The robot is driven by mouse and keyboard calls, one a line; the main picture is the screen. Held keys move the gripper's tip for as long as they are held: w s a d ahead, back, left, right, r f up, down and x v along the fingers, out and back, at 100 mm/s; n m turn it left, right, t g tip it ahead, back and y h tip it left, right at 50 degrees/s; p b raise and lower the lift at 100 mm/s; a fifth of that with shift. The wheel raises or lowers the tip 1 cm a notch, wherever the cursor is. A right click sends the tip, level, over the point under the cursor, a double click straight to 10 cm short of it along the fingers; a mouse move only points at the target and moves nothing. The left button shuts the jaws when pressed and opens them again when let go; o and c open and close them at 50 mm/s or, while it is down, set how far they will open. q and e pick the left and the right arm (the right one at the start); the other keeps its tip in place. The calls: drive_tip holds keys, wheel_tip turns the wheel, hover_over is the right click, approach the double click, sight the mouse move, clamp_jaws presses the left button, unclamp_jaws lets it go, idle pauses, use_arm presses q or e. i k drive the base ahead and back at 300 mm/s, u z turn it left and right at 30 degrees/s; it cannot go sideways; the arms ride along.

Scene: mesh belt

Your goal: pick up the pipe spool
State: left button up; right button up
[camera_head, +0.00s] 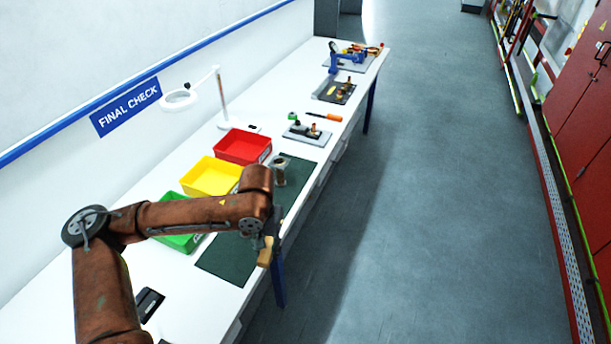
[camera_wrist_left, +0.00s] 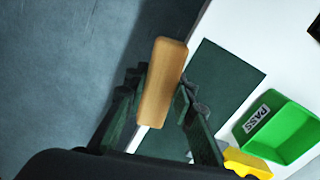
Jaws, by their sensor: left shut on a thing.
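A grey upright flanged cylinder (camera_head: 279,172), which looks like the pipe spool, stands on the dark green mat (camera_head: 228,260) beside the yellow and red bins. My left gripper (camera_head: 266,240) is at the mat's near right side, by the table's front edge, apart from the cylinder. It is shut on a light wooden block (camera_wrist_left: 161,82), whose lower end also shows in the head view (camera_head: 265,257). In the wrist view the fingers (camera_wrist_left: 160,95) flank the block. The cylinder does not show there. My right gripper is not in view.
Green (camera_head: 178,240), yellow (camera_head: 208,178) and red (camera_head: 243,147) bins line the mat's wall side. A white magnifier lamp (camera_head: 222,105) stands behind them. Farther along the white table (camera_head: 172,285) are trays, a screwdriver (camera_head: 325,117) and tools. The floor to the right is clear.

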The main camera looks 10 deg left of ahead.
sight(280, 162)
drive_tip(key=z, duration=0.15)
drive_tip(key=i, duration=1.25)
drive_tip(key=u, duration=0.95)
drive_tip(key=i, duration=0.3)
drive_tip(key=u, duration=0.35)
